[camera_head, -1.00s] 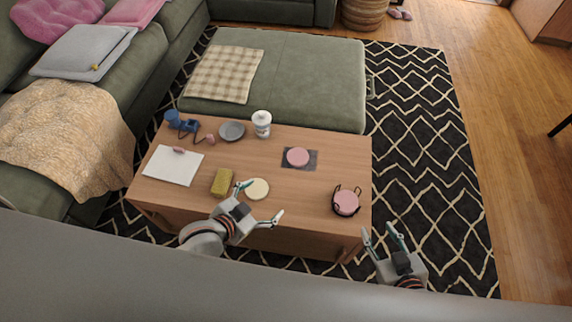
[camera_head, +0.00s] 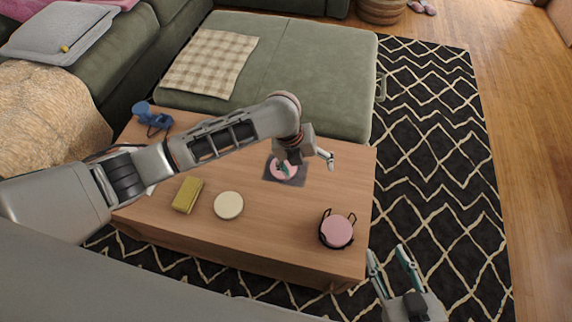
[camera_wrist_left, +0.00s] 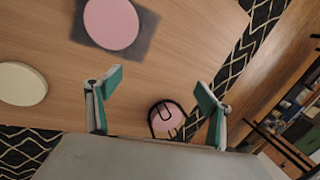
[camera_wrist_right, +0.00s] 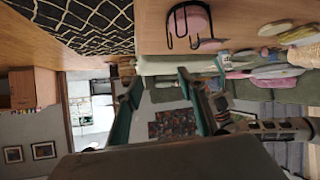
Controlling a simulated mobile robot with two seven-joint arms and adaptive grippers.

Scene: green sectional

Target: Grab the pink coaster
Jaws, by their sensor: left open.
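One pink disc (camera_head: 292,174) lies on a dark square mat (camera_head: 271,177) on the wooden table. In the left wrist view this pink disc (camera_wrist_left: 110,22) is at the top, on the mat (camera_wrist_left: 145,38). A second pink disc (camera_head: 336,231) sits in a black wire holder near the table's right front corner. It also shows between the fingers in the left wrist view (camera_wrist_left: 164,116). My left gripper (camera_head: 307,163) is open and empty above the mat area, partly covering the first disc. My right gripper (camera_head: 388,254) is open and empty, off the table's right front corner.
A cream disc (camera_head: 228,205) and a yellow sponge-like block (camera_head: 187,195) lie at the table's front left. A blue object (camera_head: 152,118) is at the back left. The green ottoman (camera_head: 320,62) stands behind the table. The table's right middle is clear.

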